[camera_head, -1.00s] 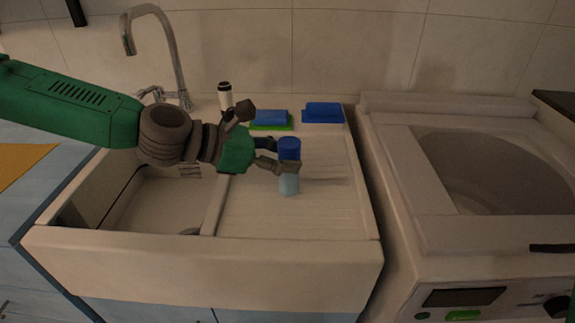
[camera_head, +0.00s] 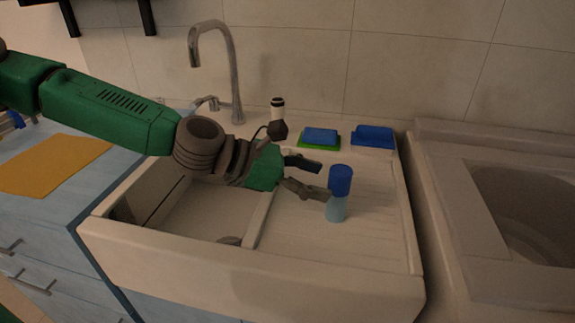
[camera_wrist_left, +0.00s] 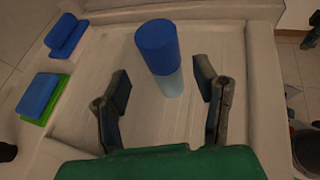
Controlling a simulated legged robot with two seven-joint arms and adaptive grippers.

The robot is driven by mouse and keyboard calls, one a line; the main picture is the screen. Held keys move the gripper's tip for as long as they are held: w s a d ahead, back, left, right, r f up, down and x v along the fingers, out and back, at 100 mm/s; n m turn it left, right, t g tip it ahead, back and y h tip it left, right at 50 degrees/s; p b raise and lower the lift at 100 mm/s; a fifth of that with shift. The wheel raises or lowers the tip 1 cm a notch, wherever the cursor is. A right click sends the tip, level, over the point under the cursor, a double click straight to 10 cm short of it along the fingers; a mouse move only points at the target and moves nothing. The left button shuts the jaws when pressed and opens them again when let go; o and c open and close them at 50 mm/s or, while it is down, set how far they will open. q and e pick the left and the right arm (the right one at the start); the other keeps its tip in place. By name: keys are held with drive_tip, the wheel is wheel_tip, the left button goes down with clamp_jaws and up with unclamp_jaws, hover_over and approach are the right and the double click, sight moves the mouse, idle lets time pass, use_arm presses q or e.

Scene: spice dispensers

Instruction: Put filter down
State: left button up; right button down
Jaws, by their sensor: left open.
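The filter appears to be the cylinder with a blue top and a pale translucent lower part (camera_head: 340,182). It stands upright on the ribbed drainboard (camera_head: 375,235) of the sink. My left gripper (camera_head: 324,180) is open, just left of the filter in the head view, with its fingers pointing toward it. In the left wrist view the filter (camera_wrist_left: 158,48) stands beyond and between the spread fingertips of the gripper (camera_wrist_left: 163,84), and clear gaps show on both sides. My right gripper is not in view.
The sink basin (camera_head: 200,208) lies left of the drainboard, with a tall faucet (camera_head: 233,75) behind. A blue sponge on a green base (camera_head: 320,137) and a blue block (camera_head: 372,136) sit at the back. A white bottle with a dark cap (camera_head: 277,108) stands behind my arm.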

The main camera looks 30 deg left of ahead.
use_arm(q)
drive_tip(key=p+v, duration=0.3)
drive_tip(key=v, duration=0.5)
drive_tip(key=shift+s+d+r, duration=0.1)
drive_tip(key=shift+d, duration=0.2)
